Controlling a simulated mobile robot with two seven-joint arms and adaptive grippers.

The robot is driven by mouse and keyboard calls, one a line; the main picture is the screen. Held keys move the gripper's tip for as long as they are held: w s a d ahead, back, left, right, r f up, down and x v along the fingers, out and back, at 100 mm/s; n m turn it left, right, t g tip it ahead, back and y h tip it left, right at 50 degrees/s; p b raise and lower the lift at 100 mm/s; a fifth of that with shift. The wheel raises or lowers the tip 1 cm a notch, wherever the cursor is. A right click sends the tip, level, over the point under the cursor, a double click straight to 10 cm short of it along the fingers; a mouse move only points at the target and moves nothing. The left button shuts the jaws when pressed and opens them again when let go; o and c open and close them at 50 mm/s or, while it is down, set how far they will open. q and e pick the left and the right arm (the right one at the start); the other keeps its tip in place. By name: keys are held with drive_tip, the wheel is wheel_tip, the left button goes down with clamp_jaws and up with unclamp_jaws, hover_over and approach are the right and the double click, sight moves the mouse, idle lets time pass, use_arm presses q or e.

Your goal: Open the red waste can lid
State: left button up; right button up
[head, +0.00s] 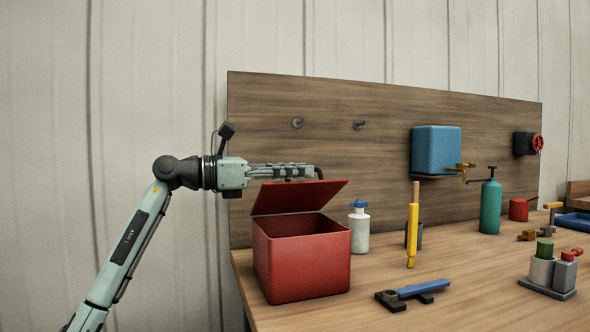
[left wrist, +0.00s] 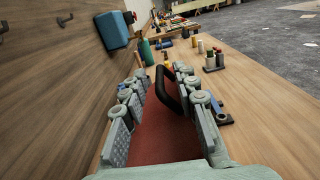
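The red waste can (head: 303,268) stands at the left end of the workbench. Its red lid (head: 300,197) is raised and tilted, leaving a gap that shows the dark inside. My left gripper (head: 310,171) lies level just above the lid, its fingertips by the lid's dark handle (head: 319,173). In the left wrist view the black handle (left wrist: 167,88) stands between the spread fingers (left wrist: 158,73), with the red lid (left wrist: 165,135) below. The fingers look open around the handle; contact is unclear. My right gripper is in neither view.
A white bottle with a blue top (head: 359,228) stands close right of the can. A yellow tool (head: 412,235) and a blue-handled tool (head: 420,288) are further right. A wooden backboard (head: 330,120) rises behind, with a blue box (head: 436,150) on it.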

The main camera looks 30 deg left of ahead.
use_arm(q)
drive_tip(key=shift+c, duration=0.5)
clamp_jaws()
